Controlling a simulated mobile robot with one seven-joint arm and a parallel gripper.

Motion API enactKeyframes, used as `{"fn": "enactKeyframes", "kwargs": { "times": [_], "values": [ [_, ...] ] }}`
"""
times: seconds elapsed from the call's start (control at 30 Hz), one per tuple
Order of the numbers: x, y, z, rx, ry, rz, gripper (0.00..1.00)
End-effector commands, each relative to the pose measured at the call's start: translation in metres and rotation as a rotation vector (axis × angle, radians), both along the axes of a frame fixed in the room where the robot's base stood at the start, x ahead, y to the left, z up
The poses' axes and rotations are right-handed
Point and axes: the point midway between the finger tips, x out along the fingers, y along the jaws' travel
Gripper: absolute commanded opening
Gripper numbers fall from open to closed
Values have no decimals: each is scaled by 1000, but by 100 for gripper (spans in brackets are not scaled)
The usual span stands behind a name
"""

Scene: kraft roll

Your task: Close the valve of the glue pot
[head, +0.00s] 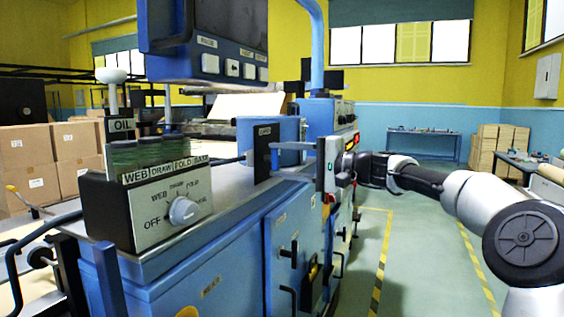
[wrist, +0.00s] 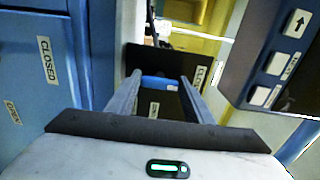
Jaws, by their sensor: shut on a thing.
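The blue glue pot (head: 285,128) stands on the machine's top in the head view, with a small label too small to read. A black upright plate (head: 262,160) stands at its near side; the wrist view also shows this plate (wrist: 172,104). My gripper (head: 274,146) reaches in from the right at the plate. In the wrist view its two fingers (wrist: 160,84) are shut on a short blue valve handle (wrist: 160,83) in front of the plate. A partly hidden label at the plate's right begins "CLO"; a lower one is unreadable. The handle's pivot is hidden.
A grey selector box (head: 150,205) with a knob and oil jars stands on the machine's near end. A blue panel with buttons (head: 208,50) hangs above; its buttons (wrist: 270,75) are close right in the wrist view. The aisle floor (head: 405,240) is clear.

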Motion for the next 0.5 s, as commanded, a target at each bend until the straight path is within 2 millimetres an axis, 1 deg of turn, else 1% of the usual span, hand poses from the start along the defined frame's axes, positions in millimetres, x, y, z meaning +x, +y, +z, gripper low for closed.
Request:
{"fn": "enactKeyframes", "kwargs": {
  "times": [0.07, 0.1, 0.17, 0.2, 0.5],
  "values": [
    [0, 0, -1, -3, -3, 0, 25],
    [0, 0, -1, -3, -3, 0, 54],
    [0, 0, -1, -3, -2, 0, 64],
    [0, 0, -1, -3, -2, -1, 66],
    [0, -2, 0, -1, -1, -1, 66]
  ]
}}
